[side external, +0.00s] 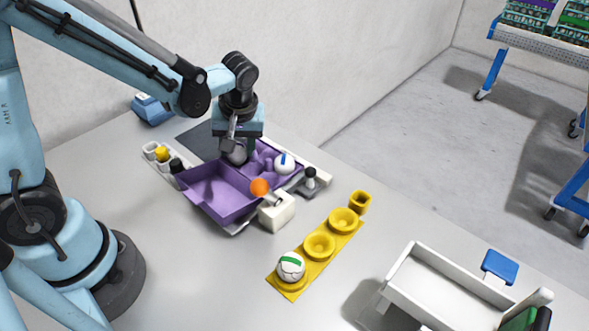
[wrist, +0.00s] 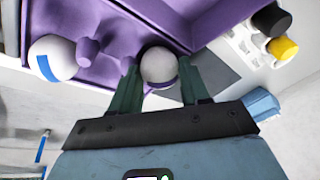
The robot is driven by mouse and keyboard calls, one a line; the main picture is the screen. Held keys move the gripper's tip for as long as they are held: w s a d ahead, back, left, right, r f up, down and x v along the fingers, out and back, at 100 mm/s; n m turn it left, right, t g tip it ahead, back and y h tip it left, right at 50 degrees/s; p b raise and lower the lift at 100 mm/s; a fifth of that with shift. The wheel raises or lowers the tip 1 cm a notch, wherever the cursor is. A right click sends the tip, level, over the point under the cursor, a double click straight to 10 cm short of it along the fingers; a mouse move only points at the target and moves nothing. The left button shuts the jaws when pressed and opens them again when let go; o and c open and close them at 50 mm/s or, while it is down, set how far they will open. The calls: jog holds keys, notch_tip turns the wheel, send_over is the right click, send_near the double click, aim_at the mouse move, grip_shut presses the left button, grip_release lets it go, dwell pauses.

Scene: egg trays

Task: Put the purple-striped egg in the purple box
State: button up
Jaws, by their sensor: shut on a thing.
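The purple-striped egg (wrist: 159,66) is white, with a bit of purple band showing at its lower edge in the wrist view. My gripper (wrist: 160,85) is shut on it, one dark green finger on each side. In the side view my gripper (side external: 238,150) points down at the back of the purple egg tray, and the egg (side external: 236,156) shows partly behind it. I cannot tell whether the egg still touches the tray. The purple box (side external: 212,198) is open and looks empty, in front of the tray. A blue-striped egg (side external: 284,163) sits in the tray.
An orange ball-ended knob (side external: 260,187) on a white block (side external: 277,212) stands at the box's right corner. A yellow tray (side external: 332,255) holds a green-striped egg (side external: 291,267). A white bin (side external: 440,285) is at front right. A small rack (side external: 150,154) stands left of the box.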

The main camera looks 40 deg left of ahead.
jog(key=shift+f, duration=0.35)
dwell(0.4)
jog(key=o, duration=0.8)
jog(key=shift+c, duration=0.2)
jog(key=shift+r, duration=0.1)
jog(key=v, duration=1.2)
jog(key=shift+r, duration=1)
